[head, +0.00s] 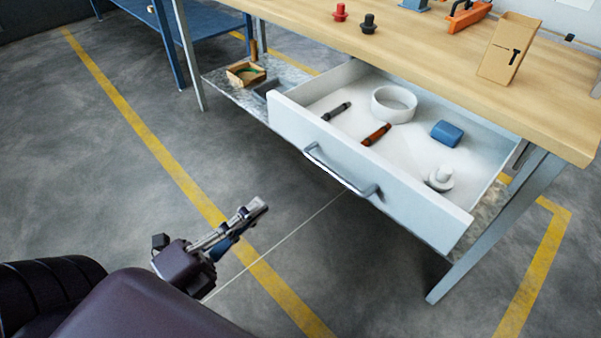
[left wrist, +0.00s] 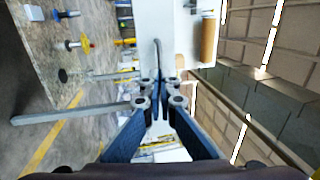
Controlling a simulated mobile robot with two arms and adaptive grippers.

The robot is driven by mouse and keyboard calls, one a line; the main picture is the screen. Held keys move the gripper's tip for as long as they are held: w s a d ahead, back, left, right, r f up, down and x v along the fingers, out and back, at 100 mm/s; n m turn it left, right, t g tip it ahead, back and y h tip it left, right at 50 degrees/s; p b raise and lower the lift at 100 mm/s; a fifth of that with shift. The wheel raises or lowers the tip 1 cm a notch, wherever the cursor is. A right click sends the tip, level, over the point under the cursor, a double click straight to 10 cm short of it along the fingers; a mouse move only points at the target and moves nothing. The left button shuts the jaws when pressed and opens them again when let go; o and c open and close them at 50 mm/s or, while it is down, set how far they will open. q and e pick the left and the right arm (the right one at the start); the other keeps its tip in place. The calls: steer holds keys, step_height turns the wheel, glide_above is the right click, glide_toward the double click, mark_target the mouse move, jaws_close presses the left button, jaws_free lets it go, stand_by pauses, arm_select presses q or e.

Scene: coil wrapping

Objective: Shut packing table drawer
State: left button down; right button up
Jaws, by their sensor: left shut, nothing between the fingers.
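The packing table (head: 420,50) has a white drawer (head: 365,172) pulled well out, with a bar handle (head: 340,170) on its front. In the drawer lie a white ring (head: 394,103), a dark marker, a brown marker, a blue block (head: 447,133) and a white knobbed piece (head: 440,178). My left gripper (head: 258,207) is shut and empty, to the left of and below the handle, apart from the drawer in the head view. In the left wrist view its fingers (left wrist: 160,82) are together. My right gripper is not in view.
A lower shelf (head: 228,88) under the table holds an open box (head: 246,73). Red and black knobs, an orange tool (head: 467,17) and a cardboard box (head: 509,48) stand on the tabletop. A table leg (head: 490,225) stands right of the drawer. The floor before the drawer is clear.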

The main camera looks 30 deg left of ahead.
arm_select(q)
steer(key=p+x, duration=0.1)
steer(key=x, duration=0.8)
steer(key=shift+w+r+p, duration=0.15)
steer(key=shift+w+p, duration=0.15)
steer(key=shift+w, duration=0.1)
steer(key=shift+x, duration=0.85)
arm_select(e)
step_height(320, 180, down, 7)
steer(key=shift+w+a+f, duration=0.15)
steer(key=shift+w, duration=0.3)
arm_select(q)
steer(key=shift+w+d, duration=0.1)
